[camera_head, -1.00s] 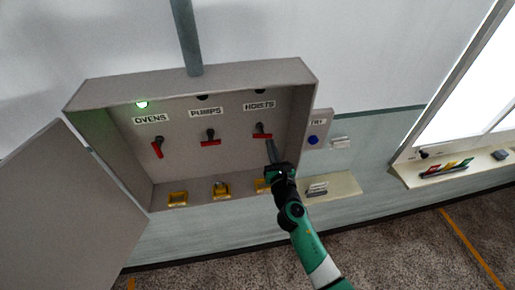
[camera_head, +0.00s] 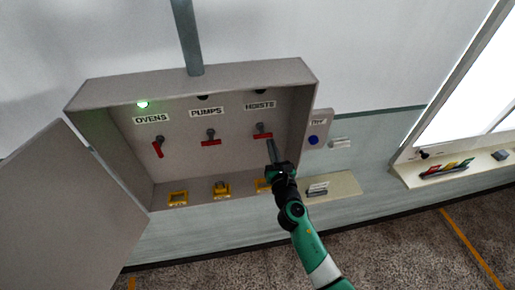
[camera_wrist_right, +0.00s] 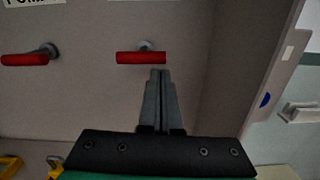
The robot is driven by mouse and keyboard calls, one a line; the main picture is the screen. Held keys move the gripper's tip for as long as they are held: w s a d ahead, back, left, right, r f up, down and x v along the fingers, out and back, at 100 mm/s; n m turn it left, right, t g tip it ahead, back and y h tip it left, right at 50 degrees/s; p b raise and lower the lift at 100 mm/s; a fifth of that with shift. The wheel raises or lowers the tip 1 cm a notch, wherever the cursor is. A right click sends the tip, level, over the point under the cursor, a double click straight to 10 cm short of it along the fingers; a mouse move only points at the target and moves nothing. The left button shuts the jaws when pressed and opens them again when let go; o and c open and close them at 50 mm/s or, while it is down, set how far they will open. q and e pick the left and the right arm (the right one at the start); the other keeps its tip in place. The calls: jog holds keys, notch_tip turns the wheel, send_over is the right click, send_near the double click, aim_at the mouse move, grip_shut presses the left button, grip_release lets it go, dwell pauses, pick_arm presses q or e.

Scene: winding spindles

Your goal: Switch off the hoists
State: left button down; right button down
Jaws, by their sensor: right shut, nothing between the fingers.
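The HOISTS switch (camera_head: 263,136) has a red handle that lies level under its label (camera_head: 260,105) in the open grey cabinet. The lamp (camera_head: 260,91) above it is dark. My right gripper (camera_head: 269,142) is shut and empty, its tips just below the right part of that handle. In the right wrist view the shut fingers (camera_wrist_right: 159,74) point up at the red handle (camera_wrist_right: 141,58), close under it; I cannot tell if they touch. My left gripper is not in view.
The PUMPS handle (camera_head: 211,142) is level with its lamp dark. The OVENS handle (camera_head: 158,149) is steeply tilted, under a lit green lamp (camera_head: 142,104). Yellow padlock-like pieces (camera_head: 178,199) line the cabinet floor. The cabinet door (camera_head: 70,215) hangs open left. A box with a blue button (camera_head: 313,140) is at right.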

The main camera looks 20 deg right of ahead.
notch_tip(320, 180, down, 5)
jog(key=b, duration=0.5)
jog(key=p+v, duration=0.5)
jog(key=v, duration=0.5)
jog(key=shift+s+r+p, duration=0.35)
jog(key=shift+r+p, duration=0.05)
jog(key=shift+r, duration=0.15)
jog(key=shift+a, duration=0.1)
